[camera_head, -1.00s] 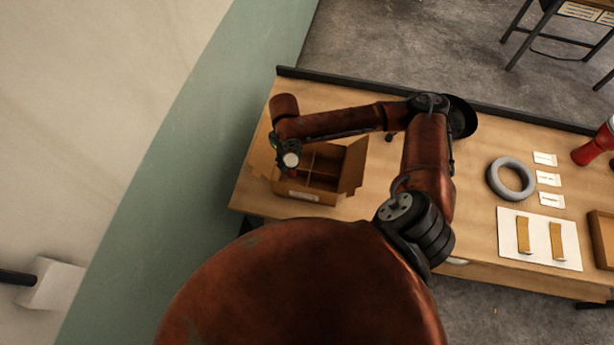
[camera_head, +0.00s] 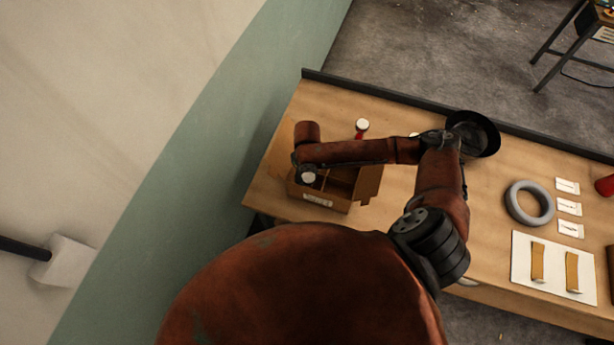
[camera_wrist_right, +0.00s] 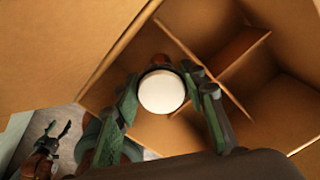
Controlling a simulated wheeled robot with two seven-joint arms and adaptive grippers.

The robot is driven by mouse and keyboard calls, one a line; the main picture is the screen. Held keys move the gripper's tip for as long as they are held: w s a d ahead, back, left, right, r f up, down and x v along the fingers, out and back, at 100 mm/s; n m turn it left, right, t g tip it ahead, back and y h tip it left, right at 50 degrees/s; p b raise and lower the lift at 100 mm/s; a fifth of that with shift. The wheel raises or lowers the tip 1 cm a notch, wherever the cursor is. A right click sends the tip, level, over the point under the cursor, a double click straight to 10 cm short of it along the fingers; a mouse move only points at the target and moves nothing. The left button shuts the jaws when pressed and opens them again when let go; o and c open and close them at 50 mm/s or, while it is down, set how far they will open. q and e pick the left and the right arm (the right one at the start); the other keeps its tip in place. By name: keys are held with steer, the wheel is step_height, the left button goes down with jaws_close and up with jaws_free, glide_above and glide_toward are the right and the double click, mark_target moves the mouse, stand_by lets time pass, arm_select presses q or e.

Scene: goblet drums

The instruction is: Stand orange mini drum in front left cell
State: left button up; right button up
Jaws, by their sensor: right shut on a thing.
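A divided cardboard box (camera_head: 343,204) stands at the left end of the table. My right gripper (camera_wrist_right: 160,75) is shut on a small drum with a round white head (camera_wrist_right: 161,92); its body is mostly hidden below the head, with a little reddish-brown showing. In the head view the white head (camera_head: 308,178) is at the box's front left corner, under my right wrist. The wrist view shows it over the near left cell, beside the crossed dividers (camera_wrist_right: 216,77). I cannot tell whether it touches the cell floor. My left gripper (camera_wrist_right: 57,132) shows low in the wrist view, fingers apart.
Another small red drum with a white head (camera_head: 362,125) stands behind the box. A grey ring (camera_head: 529,203), several white cards (camera_head: 569,207) and a white sheet with two tan strips (camera_head: 530,285) lie on the right. An open flap (camera_head: 369,184) sticks up at the box's right.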

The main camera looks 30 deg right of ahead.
steer(key=shift+f, duration=0.1)
steer(key=o, duration=1.2)
steer(key=shift+c, duration=0.2)
step_height(320, 180, up, 12)
